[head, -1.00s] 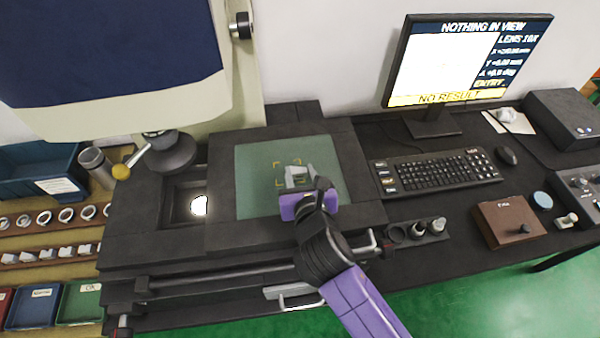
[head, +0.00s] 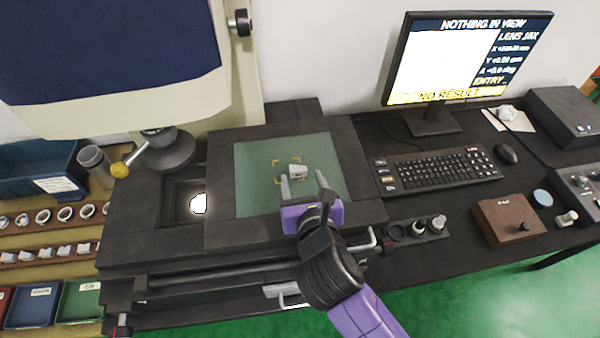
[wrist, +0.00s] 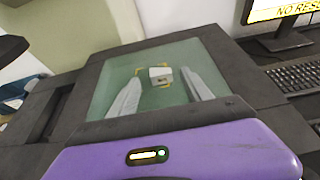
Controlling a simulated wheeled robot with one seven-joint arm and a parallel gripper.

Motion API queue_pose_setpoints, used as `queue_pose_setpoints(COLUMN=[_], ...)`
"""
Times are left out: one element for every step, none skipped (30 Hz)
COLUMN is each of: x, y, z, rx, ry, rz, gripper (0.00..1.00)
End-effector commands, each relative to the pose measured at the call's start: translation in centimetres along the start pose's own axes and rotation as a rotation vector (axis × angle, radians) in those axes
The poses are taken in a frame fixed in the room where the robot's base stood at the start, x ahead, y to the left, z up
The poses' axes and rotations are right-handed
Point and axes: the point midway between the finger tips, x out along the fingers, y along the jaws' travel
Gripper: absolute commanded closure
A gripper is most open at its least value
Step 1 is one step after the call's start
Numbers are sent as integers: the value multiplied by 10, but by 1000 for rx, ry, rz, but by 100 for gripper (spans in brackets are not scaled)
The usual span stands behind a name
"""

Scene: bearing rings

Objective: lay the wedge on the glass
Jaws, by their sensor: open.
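The wedge (head: 297,170) is a small pale grey block. It lies on the green-tinted glass (head: 255,195), within or at the edge of the yellow corner marks. My gripper (head: 303,184) is open, with its two fingers on the near side of the wedge and apart from it. In the wrist view the wedge (wrist: 161,75) sits beyond and between the open fingertips (wrist: 160,78), with the glass (wrist: 105,85) under it. A small dark mark shows on the wedge's near face.
A monitor (head: 466,60) reads "NOTHING IN VIEW" and "NO RESULT". A keyboard (head: 435,171) lies right of the stage. The lens housing (head: 168,152) hangs at left. Rows of rings (head: 66,215) and small blocks (head: 64,250) lie on racks at far left.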

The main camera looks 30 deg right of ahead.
Motion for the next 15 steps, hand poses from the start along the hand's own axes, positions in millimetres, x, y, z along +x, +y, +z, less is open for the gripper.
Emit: queue_pose_setpoints(x=[-12, -18, -26, -32, -38, -45, -50, -55, -60, -63, -66, -70, -72, -74, -76], y=[1, 1, 1, 1, 0, 1, 0, 1, 0, 0, 0, 0, 0, 0, 0], z=[-2, -2, -2, -1, -2, -1, -1, -1, -1, -1, -1, -1, -1, -1, 0], rx=[0, 0, 0, 0, 0, 0, 0, 0, -1, -1, 0, 0, 0, 0, 1], ry=[1, 2, 1, 1, 2, 0, 1, 2, 1, 0, 0, 1, 1, 1, 1], rz=[4, 4, 3, 3, 3, 3, 3, 3, 2, 1, 1, 1, 1, 1, 0], gripper=[42, 42, 42, 42, 42, 42, 42, 42, 42, 42, 42, 42, 42, 42, 42])
